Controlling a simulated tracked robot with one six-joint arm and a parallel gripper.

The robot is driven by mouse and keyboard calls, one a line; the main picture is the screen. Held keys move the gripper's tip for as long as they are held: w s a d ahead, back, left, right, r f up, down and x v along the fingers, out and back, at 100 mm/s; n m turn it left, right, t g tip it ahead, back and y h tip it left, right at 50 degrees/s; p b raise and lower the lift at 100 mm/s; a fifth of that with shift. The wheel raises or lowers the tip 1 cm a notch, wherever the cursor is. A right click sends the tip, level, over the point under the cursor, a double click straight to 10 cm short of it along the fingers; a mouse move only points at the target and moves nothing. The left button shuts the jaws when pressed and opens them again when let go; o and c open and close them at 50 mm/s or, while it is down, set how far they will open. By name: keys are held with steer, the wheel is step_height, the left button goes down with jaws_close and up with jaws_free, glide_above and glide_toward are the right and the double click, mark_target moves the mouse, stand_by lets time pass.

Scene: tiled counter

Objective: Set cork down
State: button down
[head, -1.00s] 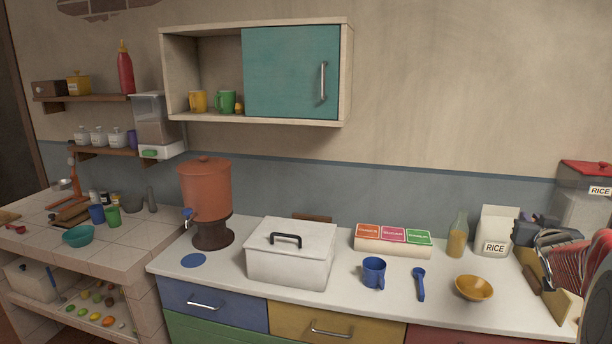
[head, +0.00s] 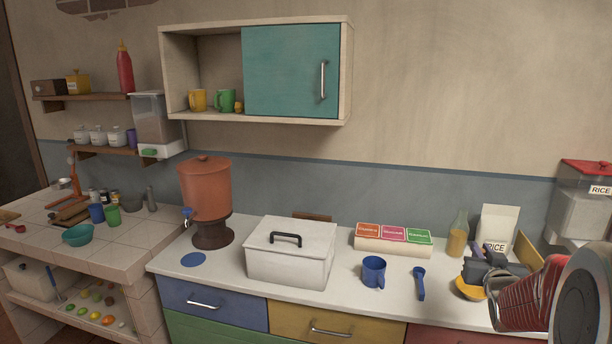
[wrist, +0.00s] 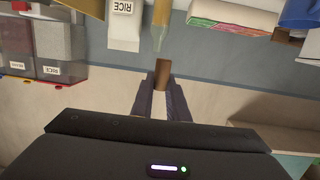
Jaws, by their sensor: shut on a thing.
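My gripper (head: 489,250) is at the right of the counter in the head view, in front of the rice bag and right of the glass bottle (head: 458,238). In the wrist view, whose picture is upside down, my gripper (wrist: 162,82) is shut on a brown cork (wrist: 162,70) held between its fingertips. The neck of the bottle (wrist: 160,28) shows just beyond the cork; I cannot tell how far apart they are. The cork cannot be made out in the head view.
The yellow bowl (head: 466,290) is partly hidden by my arm. Bare white counter (head: 345,290) lies between the lidded box (head: 290,258) and the mug.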

steer(key=s+a+f+n+y, duration=0.1)
steer(key=s+a+f+y, duration=0.1)
steer(key=a+f, duration=0.4)
steer(key=s+a+f+n+y, duration=0.1)
steer(key=a+f, duration=0.6)
steer(key=a, duration=0.8)
steer(key=s+a+f+n+t+y, duration=0.1)
steer(key=s+a+f+n+y, duration=0.1)
steer(key=a+f, duration=0.4)
steer(key=shift+s+a+f+y, duration=0.25)
steer(key=shift+s+a, duration=0.4)
steer(key=shift+a, duration=1.7)
steer(key=shift+r, duration=0.1)
